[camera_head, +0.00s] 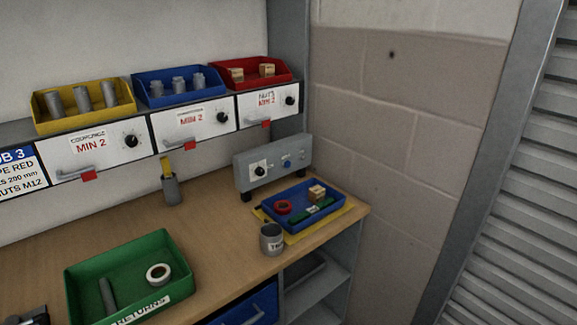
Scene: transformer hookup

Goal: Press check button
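A grey control box (272,164) stands at the back right of the wooden bench, near the wall. Its front has a black knob (259,171) on a white plate at the left. A round blue button (287,162) sits to the right of the knob, and a small light spot is at its right. Nothing covers the blue button. I cannot read any label that names the check button. My gripper is not recognisable in this view.
A blue tray (334,213) with a red ring and a box lies before the control box, beside a grey can (272,239). A green bin (77,285) stands at the front left. Drawers with yellow, blue and red bins hang above. A dark object is cut off at lower left.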

